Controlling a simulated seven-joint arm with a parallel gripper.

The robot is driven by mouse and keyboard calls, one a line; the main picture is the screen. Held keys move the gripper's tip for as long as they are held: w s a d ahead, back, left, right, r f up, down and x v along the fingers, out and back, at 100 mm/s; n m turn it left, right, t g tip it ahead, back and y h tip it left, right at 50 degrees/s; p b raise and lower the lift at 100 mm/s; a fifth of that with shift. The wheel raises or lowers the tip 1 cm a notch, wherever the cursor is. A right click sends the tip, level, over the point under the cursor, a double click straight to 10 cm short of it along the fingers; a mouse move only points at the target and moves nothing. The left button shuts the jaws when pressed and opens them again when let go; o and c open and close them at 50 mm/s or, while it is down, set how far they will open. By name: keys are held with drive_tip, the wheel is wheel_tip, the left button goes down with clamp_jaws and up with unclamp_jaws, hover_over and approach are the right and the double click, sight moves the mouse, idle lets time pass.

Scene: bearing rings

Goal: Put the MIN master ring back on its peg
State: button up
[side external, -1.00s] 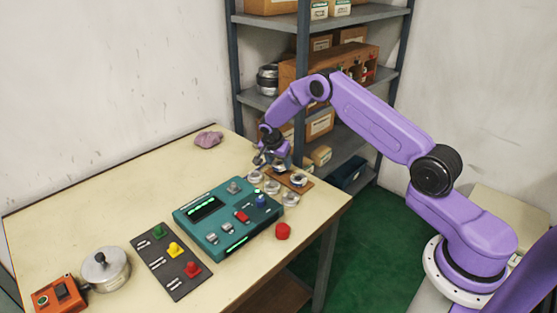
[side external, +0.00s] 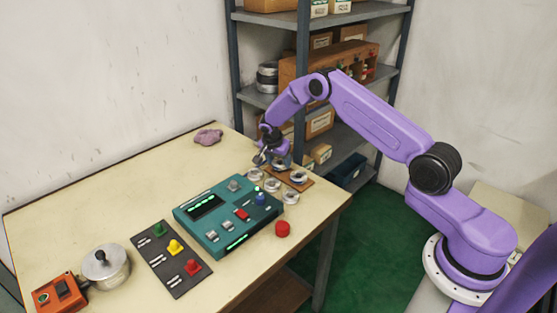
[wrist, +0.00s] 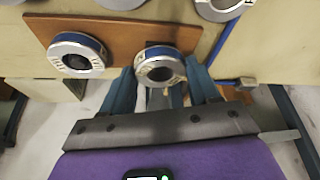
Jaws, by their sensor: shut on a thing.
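A brown wooden board (side external: 304,184) lies at the table's far right corner; it also shows in the wrist view (wrist: 115,30). A silver ring with a blue band (wrist: 76,54) sits on its left part in the wrist view. My gripper (side external: 265,160) is over the board's far end. In the wrist view my gripper (wrist: 160,82) has its fingers on both sides of a second silver ring (wrist: 158,53) and is shut on it, at the board's edge. No ring label is readable. The peg under the held ring is hidden, so I cannot tell whether the ring is seated.
Several loose silver rings, one of them here (side external: 290,197), lie between the board and the teal console (side external: 228,216). A red knob (side external: 282,229) stands near the front edge. A steel shelf (side external: 345,105) rises behind the table. The left rear tabletop is mostly clear.

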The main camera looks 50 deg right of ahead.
drive_tip(key=shift+f, duration=0.5)
idle(0.8)
drive_tip(key=o, duration=1.5)
drive_tip(key=shift+c, duration=0.2)
drive_tip(key=shift+r, duration=3.7)
